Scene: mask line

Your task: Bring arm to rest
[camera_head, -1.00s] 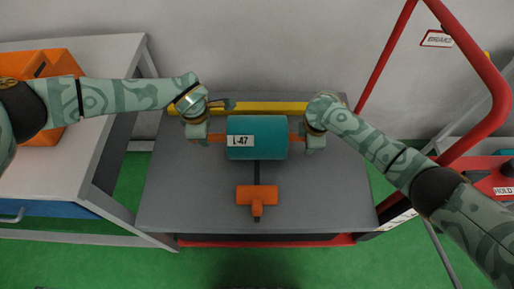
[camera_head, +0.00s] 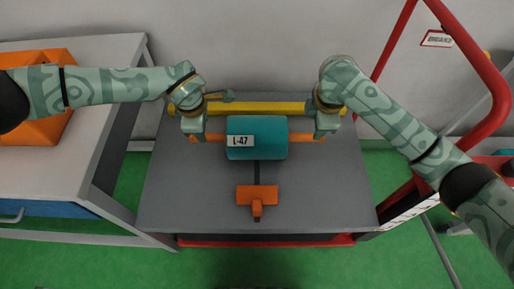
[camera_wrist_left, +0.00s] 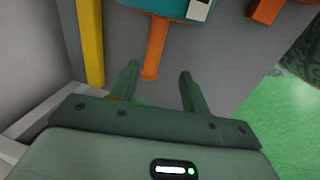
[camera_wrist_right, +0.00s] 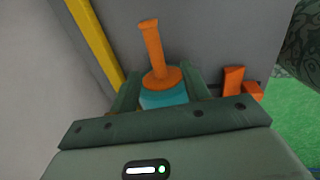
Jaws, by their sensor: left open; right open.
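A teal cylinder (camera_head: 270,138) with a white L-47 label lies across the grey cart top (camera_head: 310,200), an orange handle at each end. My left gripper (camera_head: 193,128) is open by the left handle (camera_head: 216,137); in the left wrist view, that handle (camera_wrist_left: 154,50) lies beyond the parted, empty fingers (camera_wrist_left: 158,78). My right gripper (camera_head: 326,128) is open by the right handle (camera_head: 305,137). In the right wrist view, the handle (camera_wrist_right: 152,48) and a bit of teal body (camera_wrist_right: 165,98) show around the parted fingers (camera_wrist_right: 163,85); contact cannot be told.
An orange T-shaped piece (camera_head: 257,196) stands in front of the cylinder. A yellow bar (camera_head: 265,107) runs behind it. A red tubular frame (camera_head: 490,115) rises at the right. A light table (camera_head: 75,160) with an orange object (camera_head: 35,125) is at the left.

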